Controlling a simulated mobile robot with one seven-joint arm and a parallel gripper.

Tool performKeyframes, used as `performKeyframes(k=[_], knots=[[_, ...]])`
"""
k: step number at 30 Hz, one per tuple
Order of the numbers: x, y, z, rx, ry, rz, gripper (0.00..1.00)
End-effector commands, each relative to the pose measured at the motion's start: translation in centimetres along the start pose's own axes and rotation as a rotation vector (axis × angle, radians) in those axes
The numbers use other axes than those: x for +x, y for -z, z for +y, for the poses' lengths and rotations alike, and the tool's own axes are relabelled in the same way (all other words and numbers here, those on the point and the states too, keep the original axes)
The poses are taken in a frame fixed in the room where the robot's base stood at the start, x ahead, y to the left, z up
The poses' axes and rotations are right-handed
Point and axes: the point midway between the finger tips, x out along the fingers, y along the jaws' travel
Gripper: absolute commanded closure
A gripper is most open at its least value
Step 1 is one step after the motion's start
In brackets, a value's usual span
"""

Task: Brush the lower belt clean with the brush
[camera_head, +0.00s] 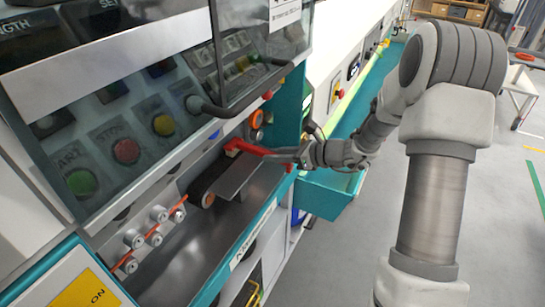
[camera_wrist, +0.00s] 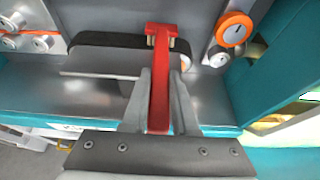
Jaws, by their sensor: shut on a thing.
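My gripper (camera_head: 290,155) is shut on the handle of a red brush (camera_head: 247,148). In the wrist view my gripper (camera_wrist: 160,82) has a grey finger on each side of the red handle, and the brush (camera_wrist: 160,60) points away from it. The brush head lies over the right part of a black belt (camera_wrist: 100,40). In the head view the belt (camera_head: 204,184) runs around a roller, behind a flat metal plate (camera_head: 238,178). The bristles are mostly hidden, and I cannot tell whether they touch the belt.
An orange-ringed dial (camera_wrist: 234,32) is right of the belt. Several small rollers on an orange line (camera_head: 155,232) sit to the left. A button panel (camera_head: 125,150) and a glass cover with a dark handle (camera_head: 235,105) overhang the bay. A teal tray (camera_head: 330,195) lies below my gripper.

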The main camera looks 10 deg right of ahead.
Motion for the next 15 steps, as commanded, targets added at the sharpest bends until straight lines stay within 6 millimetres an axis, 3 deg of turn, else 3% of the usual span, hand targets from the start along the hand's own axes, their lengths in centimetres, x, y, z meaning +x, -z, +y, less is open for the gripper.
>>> performKeyframes(k=[15], knots=[[-0.5,-1.2,0.0,-0.001,0.000,-0.001,1.00]])
